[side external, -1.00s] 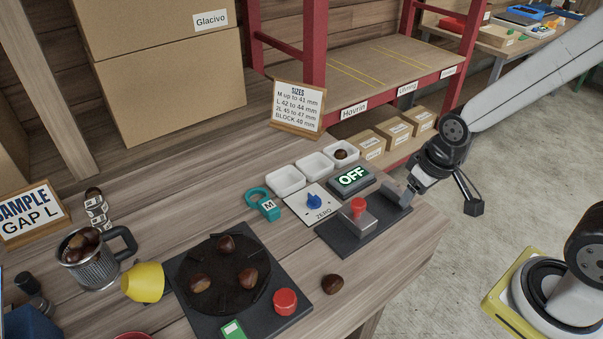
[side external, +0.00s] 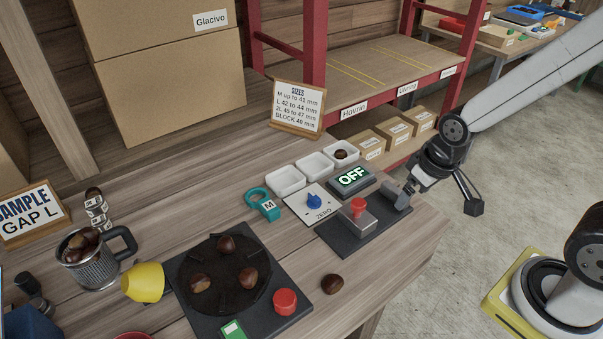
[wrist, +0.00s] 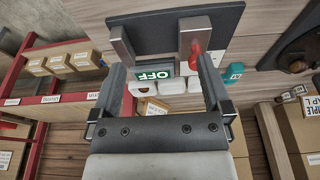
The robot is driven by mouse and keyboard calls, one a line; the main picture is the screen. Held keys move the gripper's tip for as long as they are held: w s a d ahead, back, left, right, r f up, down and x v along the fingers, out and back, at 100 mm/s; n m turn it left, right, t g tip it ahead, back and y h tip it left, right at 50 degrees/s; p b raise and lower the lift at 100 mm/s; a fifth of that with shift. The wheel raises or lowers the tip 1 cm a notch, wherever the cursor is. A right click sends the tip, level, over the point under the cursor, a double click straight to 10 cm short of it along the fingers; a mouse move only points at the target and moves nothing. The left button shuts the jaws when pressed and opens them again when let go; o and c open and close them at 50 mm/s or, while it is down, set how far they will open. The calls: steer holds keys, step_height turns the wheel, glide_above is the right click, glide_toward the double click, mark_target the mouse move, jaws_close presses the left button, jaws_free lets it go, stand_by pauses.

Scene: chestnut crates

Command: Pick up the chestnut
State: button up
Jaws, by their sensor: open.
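A loose brown chestnut (side external: 332,284) lies on the wooden bench near its front edge, right of the red button. Three more chestnuts (side external: 227,244) sit apart on a round black dish (side external: 230,306). Another chestnut (side external: 341,154) is in the rightmost small white tray. My gripper (side external: 405,190) is at the right end of the black gauge base, above and away from the loose chestnut. In the wrist view my gripper (wrist: 161,65) is open, with nothing seen between its fingers. No chestnut can be made out clearly between or near the fingertips there.
The gauge's red-knobbed block (side external: 350,220) and the OFF display (side external: 351,178) stand close to my gripper. Bare bench surrounds the loose chestnut.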

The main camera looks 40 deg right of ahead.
steer(key=n+g, duration=0.3)
steer(key=n, duration=0.8)
glide_above(330, 280)
steer(key=d, duration=0.2)
steer(key=f, duration=0.4)
steer(key=shift+w+a+f, duration=0.25)
steer(key=shift+w, duration=0.05)
steer(key=shift+s+a+f, duration=0.15)
steer(key=shift+a, duration=0.35)
steer(key=shift+f, duration=1.3)
steer(key=shift+s+a+f, duration=0.1)
steer(key=shift+f, duration=1.2)
steer(key=shift+s+a+f, duration=0.1)
steer(key=shift+f, duration=1.2)
